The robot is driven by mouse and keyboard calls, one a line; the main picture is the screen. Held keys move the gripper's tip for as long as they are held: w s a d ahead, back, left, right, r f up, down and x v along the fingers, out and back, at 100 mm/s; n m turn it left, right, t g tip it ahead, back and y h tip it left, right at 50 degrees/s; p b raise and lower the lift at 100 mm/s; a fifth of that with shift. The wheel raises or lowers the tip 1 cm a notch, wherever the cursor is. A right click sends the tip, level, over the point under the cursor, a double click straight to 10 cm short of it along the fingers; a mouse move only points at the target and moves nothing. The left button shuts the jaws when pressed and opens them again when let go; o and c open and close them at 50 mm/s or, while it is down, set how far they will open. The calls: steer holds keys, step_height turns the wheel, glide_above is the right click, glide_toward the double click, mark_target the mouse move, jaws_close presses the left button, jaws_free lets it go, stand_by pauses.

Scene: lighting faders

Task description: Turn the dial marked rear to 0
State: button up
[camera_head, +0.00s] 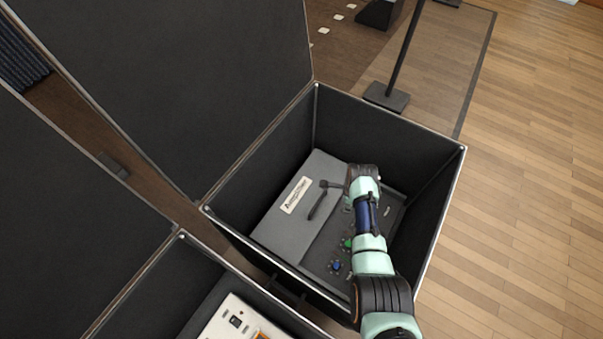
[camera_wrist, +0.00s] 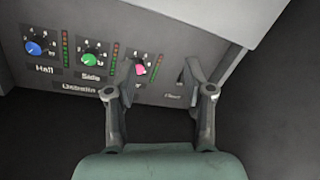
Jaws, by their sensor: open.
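In the wrist view a row of dials runs along a dark panel (camera_wrist: 152,96): a blue dial (camera_wrist: 34,48) marked Hall, a green dial (camera_wrist: 89,59) marked Side, and a pink dial (camera_wrist: 141,69). My gripper (camera_wrist: 162,72) is open, its left finger beside the pink dial and its right finger farther right over the panel. A faint label (camera_wrist: 172,97) sits between the fingers; I cannot read it surely, and no dial marked rear is plainly visible.
The panel lies inside an open black case (camera_head: 390,122) with high walls close around my arm. A grey sloped cover (camera_head: 285,235) with a handle (camera_head: 318,206) is to the left of the dials. Small level lights (camera_wrist: 115,58) stand beside the dials.

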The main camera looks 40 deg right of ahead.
steer(key=w+a+r+n+t+p, duration=0.1)
steer(key=w+a+r+n+t, duration=0.1)
steer(key=w+a+r+n, duration=0.3)
steer(key=w+a+r+n+t+h+p, duration=0.1)
steer(key=w+a+r+n, duration=0.4)
steer(key=r, duration=0.5)
steer(key=shift+a+t+p, duration=0.4)
steer(key=shift+a+p, duration=0.3)
steer(key=shift+a, duration=0.4)
